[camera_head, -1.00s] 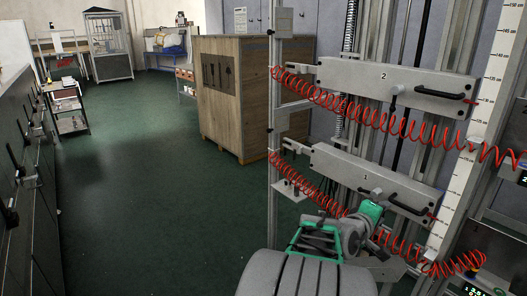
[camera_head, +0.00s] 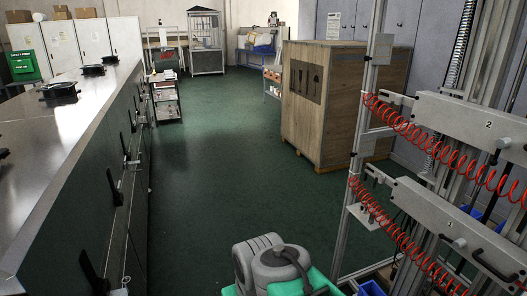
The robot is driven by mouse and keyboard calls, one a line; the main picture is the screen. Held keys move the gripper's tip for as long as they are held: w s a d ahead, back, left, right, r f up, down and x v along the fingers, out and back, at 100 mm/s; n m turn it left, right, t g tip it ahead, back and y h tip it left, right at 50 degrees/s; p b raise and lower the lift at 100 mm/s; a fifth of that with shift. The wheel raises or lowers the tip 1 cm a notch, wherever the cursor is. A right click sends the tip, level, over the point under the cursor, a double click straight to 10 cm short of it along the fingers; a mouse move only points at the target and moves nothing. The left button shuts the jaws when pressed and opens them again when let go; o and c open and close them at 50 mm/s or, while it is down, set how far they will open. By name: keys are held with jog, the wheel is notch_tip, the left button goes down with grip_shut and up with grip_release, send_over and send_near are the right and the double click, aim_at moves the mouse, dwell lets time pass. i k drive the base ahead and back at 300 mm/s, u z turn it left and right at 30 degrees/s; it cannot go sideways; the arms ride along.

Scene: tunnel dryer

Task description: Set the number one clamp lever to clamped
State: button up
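The lower grey plate marked 1 (camera_head: 418,207) is on the metal frame at the right. A small lever with a round knob (camera_head: 458,243) shows at its front, near the 1. It is too small to tell whether it is clamped. A black bar handle (camera_head: 490,266) is further right on the plate. The upper plate marked 2 (camera_head: 450,112) carries a similar lever (camera_head: 503,144). My arm's grey and green links show at the bottom middle, left of the frame and apart from the plates. My gripper's fingers are not in view.
Red coiled hoses (camera_head: 400,124) hang along both plates. A large wooden crate (camera_head: 322,100) stands behind the frame. A long dark cabinet with black handles (camera_head: 95,165) runs along the left. The green floor (camera_head: 235,165) between is clear.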

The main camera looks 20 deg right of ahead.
aim_at(460, 243)
jog(key=z, duration=1)
jog(key=i, duration=0.65)
jog(key=u, duration=0.1)
